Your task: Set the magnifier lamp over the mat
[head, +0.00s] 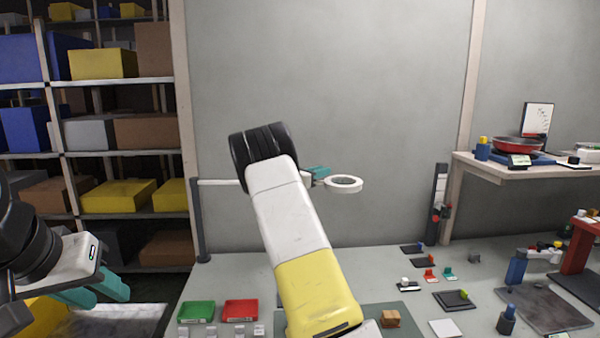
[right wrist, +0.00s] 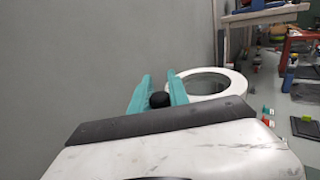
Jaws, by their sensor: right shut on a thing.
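The magnifier lamp has a white ring head (head: 343,184) with a lens, held out in the air on a pale arm from a dark post (head: 200,220). The ring also shows in the right wrist view (right wrist: 232,83). My right gripper (head: 318,173) is at the lamp head, its teal fingers shut on a black knob (right wrist: 160,99) beside the ring. My right arm hides part of the lamp arm. A grey-green mat (head: 408,328) lies on the table below, partly hidden by my arm, with a brown block (head: 390,318) on it. My left gripper (head: 98,291) is open and empty at lower left.
Green (head: 197,311) and red (head: 240,310) trays lie on the table left of my right arm. Small parts and a dark plate (head: 455,300) lie to the right. A side bench (head: 510,168) holds a red pan (head: 517,144). Shelves with boxes stand at far left.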

